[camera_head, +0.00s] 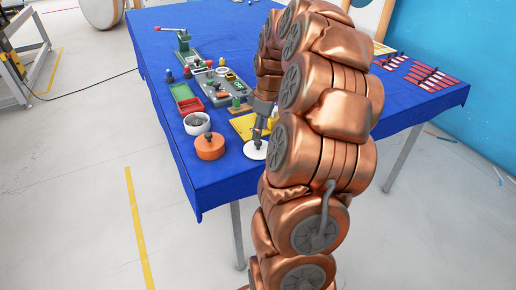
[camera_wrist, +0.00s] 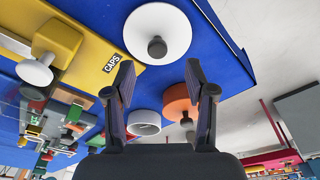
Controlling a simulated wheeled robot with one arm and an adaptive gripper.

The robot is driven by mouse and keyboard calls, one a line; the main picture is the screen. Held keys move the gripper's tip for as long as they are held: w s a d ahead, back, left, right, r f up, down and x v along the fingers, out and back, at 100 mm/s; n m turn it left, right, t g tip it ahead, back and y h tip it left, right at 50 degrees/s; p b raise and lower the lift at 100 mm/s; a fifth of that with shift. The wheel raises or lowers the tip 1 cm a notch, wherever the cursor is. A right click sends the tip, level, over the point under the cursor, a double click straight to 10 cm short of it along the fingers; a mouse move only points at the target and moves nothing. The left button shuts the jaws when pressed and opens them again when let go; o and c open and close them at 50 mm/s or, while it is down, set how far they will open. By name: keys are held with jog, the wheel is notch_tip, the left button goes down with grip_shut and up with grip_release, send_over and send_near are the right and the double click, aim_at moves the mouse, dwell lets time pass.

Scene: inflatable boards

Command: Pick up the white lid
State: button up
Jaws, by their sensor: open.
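The white lid (camera_wrist: 140,27) is a round disc with a dark grey knob (camera_wrist: 157,48), lying on the blue table beside a yellow board marked CAPS. In the head view, the white lid (camera_head: 252,154) lies near the table's front edge. My gripper (camera_head: 257,141) points down just over it and hides part of it. In the wrist view, my gripper (camera_wrist: 160,78) is open and empty, with its two dark fingers apart. The knob lies beyond the fingertips, roughly in line with the gap between them. I see no contact.
An orange container with a knob (camera_head: 210,149) stands just left of the lid, with a white round bowl (camera_head: 197,126) behind it. The yellow board (camera_head: 243,124) adjoins the lid. Trays and small parts fill the table's far left. Red strips (camera_head: 432,77) lie far right.

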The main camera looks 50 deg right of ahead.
aim_at(258, 146)
jog(key=shift+w+f+p, duration=0.2)
jog(key=shift+f+p, duration=0.4)
jog(key=shift+f, duration=0.9)
jog(key=shift+w+f+p, duration=0.2)
jog(key=shift+f+p, duration=0.35)
jog(key=shift+f, duration=0.95)
grip_shut()
